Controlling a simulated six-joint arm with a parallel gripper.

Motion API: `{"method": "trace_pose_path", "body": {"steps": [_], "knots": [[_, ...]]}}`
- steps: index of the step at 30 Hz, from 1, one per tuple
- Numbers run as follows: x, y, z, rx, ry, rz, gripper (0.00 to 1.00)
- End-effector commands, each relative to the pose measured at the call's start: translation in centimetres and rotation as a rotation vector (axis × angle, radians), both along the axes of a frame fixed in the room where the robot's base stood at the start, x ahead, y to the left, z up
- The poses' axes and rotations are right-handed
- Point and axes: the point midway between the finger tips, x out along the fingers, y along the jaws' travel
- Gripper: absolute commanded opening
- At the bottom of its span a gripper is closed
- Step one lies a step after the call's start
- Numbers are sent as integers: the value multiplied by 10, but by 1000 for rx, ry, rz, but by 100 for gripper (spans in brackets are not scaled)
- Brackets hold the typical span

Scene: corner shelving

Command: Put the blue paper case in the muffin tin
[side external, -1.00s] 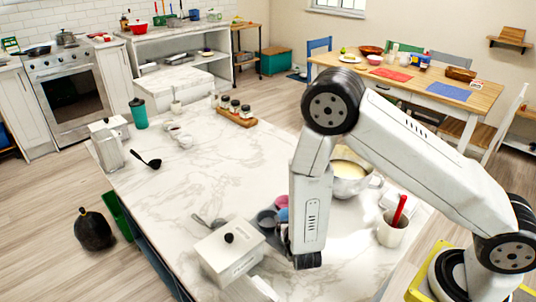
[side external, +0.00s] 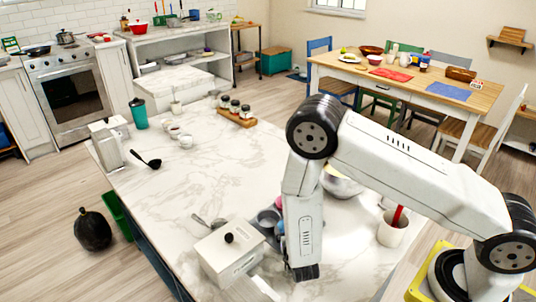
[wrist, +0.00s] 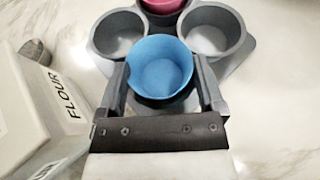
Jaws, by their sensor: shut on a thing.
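The grey muffin tin (wrist: 242,68) fills the upper middle of the wrist view, with round cups. A pink paper case (wrist: 163,5) sits in its far cup, and the left and right cups look empty. My gripper (wrist: 163,78) is shut on the blue paper case (wrist: 160,68), one finger on each side. The blue case is upright over the near cup. I cannot tell how far down in that cup it is. In the side external view the tin (side external: 266,217) is partly hidden by my arm.
A white flour box (wrist: 45,110) stands close left of the tin; its lidded top shows in the side external view (side external: 222,250). A white pot with a red handle (side external: 393,230) and a mixing bowl (side external: 343,185) stand right of my arm. The counter's middle is clear.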

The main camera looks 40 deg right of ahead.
Motion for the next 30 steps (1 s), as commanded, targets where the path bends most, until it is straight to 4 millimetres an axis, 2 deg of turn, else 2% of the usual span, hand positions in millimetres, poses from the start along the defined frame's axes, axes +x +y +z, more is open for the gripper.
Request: {"method": "trace_pose_path", "body": {"steps": [12, 13, 14, 23, 30], "knots": [[0, 0, -2, 0, 0, 0, 32], [0, 0, -2, 0, 0, 0, 93], [0, 0, -2, 0, 0, 0, 100], [-1, 1, -2, 0, 0, 0, 100], [-9, 8, 3, -1, 2, 3, 100]]}}
